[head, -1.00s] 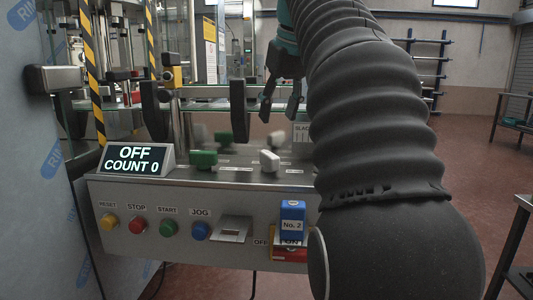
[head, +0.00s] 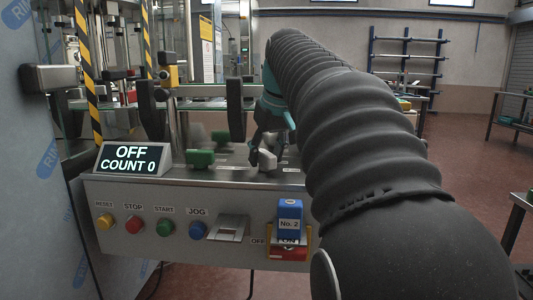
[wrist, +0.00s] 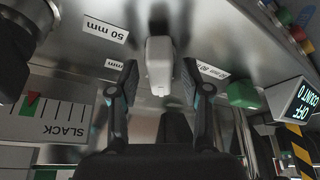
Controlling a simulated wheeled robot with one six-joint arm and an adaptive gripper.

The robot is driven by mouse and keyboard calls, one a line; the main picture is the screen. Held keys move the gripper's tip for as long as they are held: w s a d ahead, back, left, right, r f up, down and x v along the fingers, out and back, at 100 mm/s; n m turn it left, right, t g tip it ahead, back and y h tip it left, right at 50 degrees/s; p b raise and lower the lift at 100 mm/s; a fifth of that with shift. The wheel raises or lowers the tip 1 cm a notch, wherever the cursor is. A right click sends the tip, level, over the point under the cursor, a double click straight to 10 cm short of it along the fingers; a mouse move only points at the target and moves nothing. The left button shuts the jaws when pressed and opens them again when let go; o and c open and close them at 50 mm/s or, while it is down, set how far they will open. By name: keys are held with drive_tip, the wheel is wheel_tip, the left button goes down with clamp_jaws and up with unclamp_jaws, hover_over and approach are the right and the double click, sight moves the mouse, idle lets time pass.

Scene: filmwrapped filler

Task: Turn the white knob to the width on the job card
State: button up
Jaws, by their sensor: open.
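The white knob (head: 267,159) stands on top of the grey control box, right of a green knob (head: 200,158). My gripper (head: 268,148) is open and has come down at the white knob. In the wrist view the white knob (wrist: 159,62) lies between the two spread fingers of my gripper (wrist: 159,78), with a gap on each side. A "50 mm" label (wrist: 105,30) is beside it on the left, and a partly covered mm label (wrist: 212,70) on the right. I cannot make out a job card or its width.
The box front carries several coloured buttons (head: 166,227) and a blue "No. 2" block (head: 289,217) over a red switch (head: 289,254). A display (head: 133,158) reads OFF, COUNT 0. A SLACK scale (wrist: 45,115) lies near the knob. Striped posts stand behind.

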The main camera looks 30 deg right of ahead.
clamp_jaws()
